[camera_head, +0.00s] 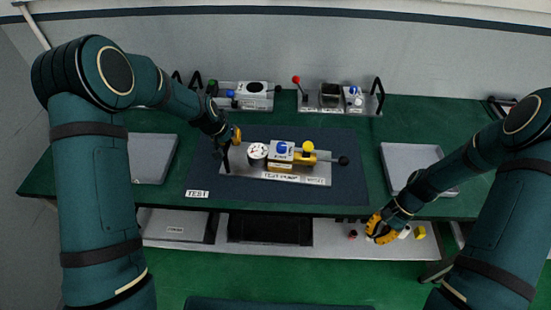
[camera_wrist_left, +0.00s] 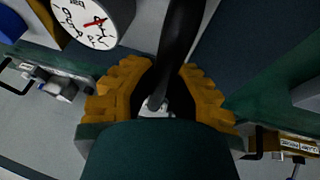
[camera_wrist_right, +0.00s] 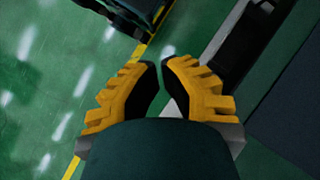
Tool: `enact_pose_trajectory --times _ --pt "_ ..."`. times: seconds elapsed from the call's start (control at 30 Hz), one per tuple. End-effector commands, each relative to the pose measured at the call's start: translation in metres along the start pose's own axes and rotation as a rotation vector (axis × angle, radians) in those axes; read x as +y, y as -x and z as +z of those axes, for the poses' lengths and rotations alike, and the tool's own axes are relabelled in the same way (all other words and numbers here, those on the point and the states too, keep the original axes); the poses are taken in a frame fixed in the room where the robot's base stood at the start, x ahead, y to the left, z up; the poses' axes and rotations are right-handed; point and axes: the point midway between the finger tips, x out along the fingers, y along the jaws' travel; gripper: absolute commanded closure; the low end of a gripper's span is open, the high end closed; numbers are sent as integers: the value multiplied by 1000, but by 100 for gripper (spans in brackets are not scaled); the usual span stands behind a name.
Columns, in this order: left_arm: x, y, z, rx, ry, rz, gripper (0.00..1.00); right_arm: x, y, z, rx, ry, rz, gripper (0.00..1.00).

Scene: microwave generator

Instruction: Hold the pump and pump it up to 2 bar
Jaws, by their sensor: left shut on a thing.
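The test pump (camera_head: 281,161) stands on a metal base plate on the dark mat, with a blue knob, a yellow knob and a lever ending in a black ball (camera_head: 343,160) at its right. Its round white gauge (camera_head: 258,151) is at its left; the left wrist view shows the gauge (camera_wrist_left: 98,20) with a red needle, the reading too unclear to tell. My left gripper (camera_head: 232,139) is at the pump's left end, shut on a black handle (camera_wrist_left: 181,45). My right gripper (camera_head: 376,228) is open and empty, in front of the table edge, apart from the pump.
Two other devices (camera_head: 246,94) and (camera_head: 335,97) stand at the back of the green table. Grey trays lie at left (camera_head: 152,158) and right (camera_head: 410,160). A lower shelf (camera_head: 330,240) holds dark boxes and small coloured parts near my right gripper.

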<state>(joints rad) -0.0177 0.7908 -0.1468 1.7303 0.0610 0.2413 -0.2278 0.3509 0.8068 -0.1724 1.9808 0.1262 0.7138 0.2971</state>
Motion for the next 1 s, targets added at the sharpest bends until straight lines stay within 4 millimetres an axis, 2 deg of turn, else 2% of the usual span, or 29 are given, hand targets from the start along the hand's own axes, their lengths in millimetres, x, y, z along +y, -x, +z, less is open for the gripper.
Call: enact_pose_trajectory --times 0.03,0.17,0.4,0.5,0.6,0.8,1.0 --pt "0 0 -1 1 0 0 100 0 13 -11 -28 -68 -18 100" --pt "0 0 -1 2 0 0 100 -4 50 -29 -127 -241 -69 100" --pt "0 0 -1 2 0 0 100 -78 118 -60 -225 -465 -301 100" --pt "0 0 -1 2 0 0 100 -103 145 -66 -269 -524 -386 100" --pt "0 1 -1 2 0 0 100 -120 168 -71 -309 -566 -449 100" --pt "0 1 -1 2 0 0 100 -137 192 -73 -357 -603 -512 100" --pt "0 0 -1 2 0 0 100 -144 185 -73 -365 -607 -519 100"
